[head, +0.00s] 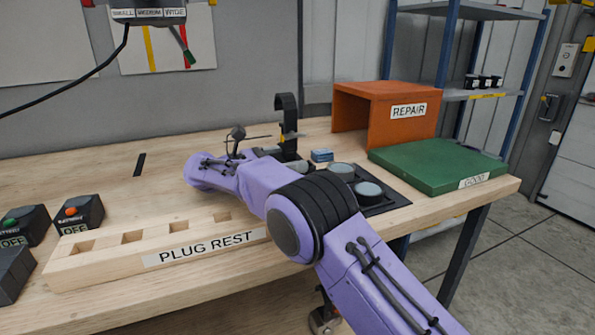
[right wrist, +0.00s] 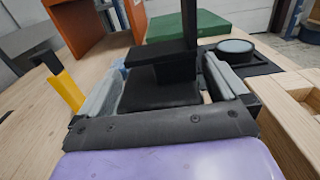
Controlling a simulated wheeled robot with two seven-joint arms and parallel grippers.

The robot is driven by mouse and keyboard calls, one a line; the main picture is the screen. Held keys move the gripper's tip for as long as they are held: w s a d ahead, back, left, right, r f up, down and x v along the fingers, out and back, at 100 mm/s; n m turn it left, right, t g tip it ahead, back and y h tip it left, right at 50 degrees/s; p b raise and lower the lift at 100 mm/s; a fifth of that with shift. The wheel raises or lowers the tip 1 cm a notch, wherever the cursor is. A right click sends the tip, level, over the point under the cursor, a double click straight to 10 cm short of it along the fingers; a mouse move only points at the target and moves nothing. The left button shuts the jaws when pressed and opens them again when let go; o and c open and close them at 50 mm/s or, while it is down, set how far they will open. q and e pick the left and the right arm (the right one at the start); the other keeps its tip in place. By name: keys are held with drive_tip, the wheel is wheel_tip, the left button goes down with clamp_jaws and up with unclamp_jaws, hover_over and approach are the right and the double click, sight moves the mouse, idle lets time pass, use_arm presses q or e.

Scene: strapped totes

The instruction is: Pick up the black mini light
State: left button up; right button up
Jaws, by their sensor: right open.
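The black mini light (head: 287,113) stands upright on the wooden bench, with a curved top over a dark post. Its lower part is partly hidden by my right arm in the head view. In the right wrist view the light (right wrist: 165,92) shows a flat black base and a post rising past the top edge. My right gripper (head: 272,153) is open. In the wrist view its grey fingers (right wrist: 163,72) stand on either side of the black base; I cannot tell whether they touch it. My left gripper is not in view.
An orange REPAIR box (head: 390,115) and a green board (head: 437,162) lie at the right. A black tray with round discs (head: 368,190) is beside my arm. The wooden PLUG REST block (head: 130,250) is in front. Switch boxes (head: 78,213) stand at the left.

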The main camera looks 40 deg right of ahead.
sight(291, 131)
drive_tip(key=shift+w+a, duration=0.15)
drive_tip(key=shift+a, duration=0.1)
drive_tip(key=shift+d+r, duration=0.1)
drive_tip(key=c, duration=1.8)
drive_tip(key=shift+r, duration=0.6)
drive_tip(key=s+r, duration=0.1)
drive_tip(key=r, duration=0.1)
drive_tip(key=s+a+r, duration=0.1)
drive_tip(key=r, duration=0.1)
drive_tip(key=s+a+r, duration=0.1)
drive_tip(key=r, duration=0.1)
drive_tip(key=shift+s+r+b, duration=0.3)
drive_tip(key=shift+r+b, duration=0.05)
drive_tip(key=s+a+r+b, duration=0.1)
drive_tip(key=s+a+r, duration=0.3)
drive_tip(key=s, duration=0.4)
drive_tip(key=shift+s+a+r+b, duration=0.3)
drive_tip(key=shift+s+a+r, duration=0.05)
drive_tip(key=shift+r, duration=0.15)
